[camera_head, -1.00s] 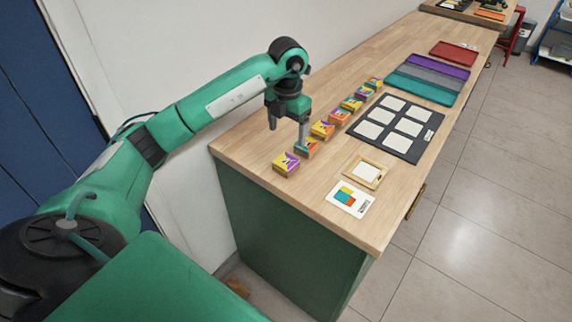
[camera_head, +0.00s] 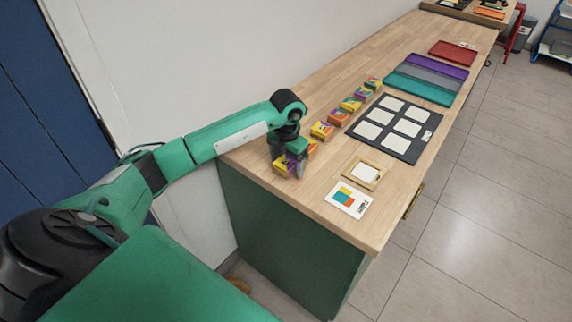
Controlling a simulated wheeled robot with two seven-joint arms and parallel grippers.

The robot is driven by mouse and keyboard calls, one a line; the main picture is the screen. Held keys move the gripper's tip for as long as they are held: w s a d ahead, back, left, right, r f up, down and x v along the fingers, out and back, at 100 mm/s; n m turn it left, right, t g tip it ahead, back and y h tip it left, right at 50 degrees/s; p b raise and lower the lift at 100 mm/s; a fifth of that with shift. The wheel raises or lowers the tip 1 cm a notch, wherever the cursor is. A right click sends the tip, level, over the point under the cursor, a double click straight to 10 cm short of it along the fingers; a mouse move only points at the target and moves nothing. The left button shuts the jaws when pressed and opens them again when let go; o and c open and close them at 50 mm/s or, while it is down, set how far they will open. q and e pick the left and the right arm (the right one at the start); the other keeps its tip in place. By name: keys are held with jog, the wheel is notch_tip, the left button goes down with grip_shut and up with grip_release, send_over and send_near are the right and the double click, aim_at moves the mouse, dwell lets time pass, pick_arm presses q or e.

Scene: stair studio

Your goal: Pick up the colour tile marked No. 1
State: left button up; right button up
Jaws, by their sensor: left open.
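A row of small colourful tiles runs along the wooden counter (camera_head: 395,58). The nearest tile (camera_head: 283,166), yellow and purple, sits at the near left end of the row. My left gripper (camera_head: 288,168) is open and lowered at this tile, with its fingers about the tile; I cannot tell if they touch it. A second tile (camera_head: 312,146) shows partly behind the gripper. Another tile (camera_head: 322,131) stands farther along. The number marks are too small to read. My right gripper is out of view.
A sample card (camera_head: 348,199) and a small wooden frame (camera_head: 378,164) lie at the near right. A dark board with white squares (camera_head: 411,143) lies beyond them. Teal (camera_head: 420,90), purple (camera_head: 440,63) and red (camera_head: 452,54) trays lie farther back. A wall borders the left.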

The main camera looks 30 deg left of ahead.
pick_arm(q)
jog(key=c, duration=1.1)
jog(key=shift+r, duration=0.1)
